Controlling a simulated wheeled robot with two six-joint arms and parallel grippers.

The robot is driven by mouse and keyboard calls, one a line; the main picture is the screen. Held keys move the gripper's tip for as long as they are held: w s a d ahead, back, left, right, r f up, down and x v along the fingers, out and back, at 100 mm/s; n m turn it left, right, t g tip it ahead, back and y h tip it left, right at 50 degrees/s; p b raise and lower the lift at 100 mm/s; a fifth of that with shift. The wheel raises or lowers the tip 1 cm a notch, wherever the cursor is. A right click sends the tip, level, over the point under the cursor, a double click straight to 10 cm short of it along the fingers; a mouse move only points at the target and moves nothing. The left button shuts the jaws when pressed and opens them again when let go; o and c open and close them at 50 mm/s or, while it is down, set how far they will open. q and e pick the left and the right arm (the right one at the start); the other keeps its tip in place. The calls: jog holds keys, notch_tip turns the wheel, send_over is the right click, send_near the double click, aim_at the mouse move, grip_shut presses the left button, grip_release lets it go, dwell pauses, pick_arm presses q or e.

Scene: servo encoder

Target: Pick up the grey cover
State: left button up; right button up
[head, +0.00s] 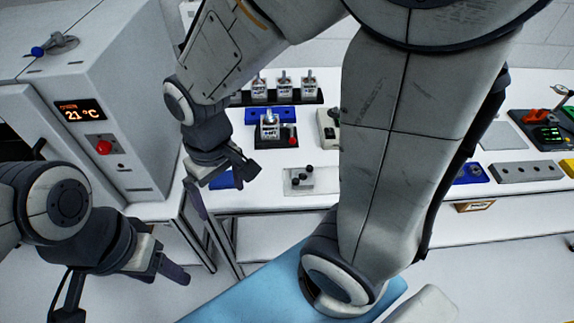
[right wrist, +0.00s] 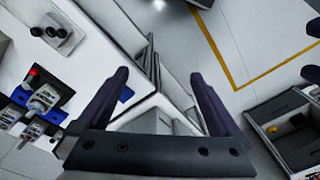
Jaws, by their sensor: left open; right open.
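I cannot surely tell which thing is the grey cover. A small grey piece with dark knobs (head: 303,180) lies on a pale plate near the front of the white table; it also shows at the upper left of the right wrist view (right wrist: 55,32). My right gripper (head: 223,182) is open and empty over the table's front left edge, left of that piece. Its two fingers (right wrist: 157,105) stand well apart in the right wrist view. My left gripper (head: 163,264) is open, low at the left, away from the table, with nothing seen in it.
A dark fixture with a servo-like unit and red knob (head: 278,132) stands behind the grey piece, with more units in a black rack (head: 284,95). A grey cabinet (head: 125,130) with a temperature display stands left. My right arm hides the table's middle.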

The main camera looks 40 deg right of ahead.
jog(key=w+d+f+m, duration=0.4)
jog(key=w+d, duration=0.3)
jog(key=d, duration=0.3)
jog(key=m+p, duration=0.3)
jog(key=m, duration=0.2)
send_over(303, 173)
jog(key=shift+h, duration=0.3)
jog(key=f, duration=1.1)
jog(key=shift+s+a, duration=0.3)
jog(key=shift+s, duration=0.1)
jog(key=shift+a+f+p, duration=0.1)
jog(key=shift+f+p, duration=0.7)
jog(key=shift+f, duration=2.1)
jog(key=c, duration=1.4)
jog(key=shift+r, duration=0.1)
